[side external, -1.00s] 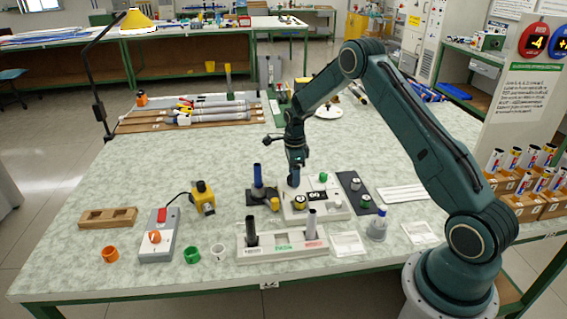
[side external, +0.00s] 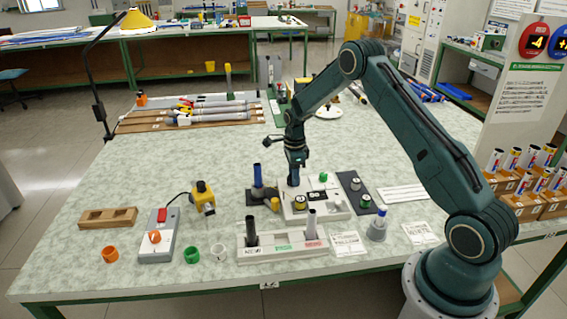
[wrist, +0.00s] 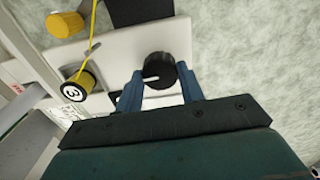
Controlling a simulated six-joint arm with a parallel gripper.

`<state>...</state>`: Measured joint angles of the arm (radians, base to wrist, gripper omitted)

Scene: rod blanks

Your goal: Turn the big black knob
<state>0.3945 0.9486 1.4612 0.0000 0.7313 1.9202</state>
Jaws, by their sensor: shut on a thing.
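The big black knob (wrist: 161,70) stands on a pale panel (wrist: 115,48) in the wrist view. It is round, with a white pointer mark towards the left of the picture. My gripper (wrist: 158,82) has its two blue fingers on either side of the knob and is shut on it. In the side view my gripper (side external: 294,180) points down at the back left of the pale panel box (side external: 325,212); the knob is hidden there.
A yellow-and-black piece marked 3 (wrist: 76,88) with a yellow strand stands close to the fingers. A blue-topped post (side external: 258,176) is left of my gripper. A tray with upright tubes (side external: 282,246) lies in front.

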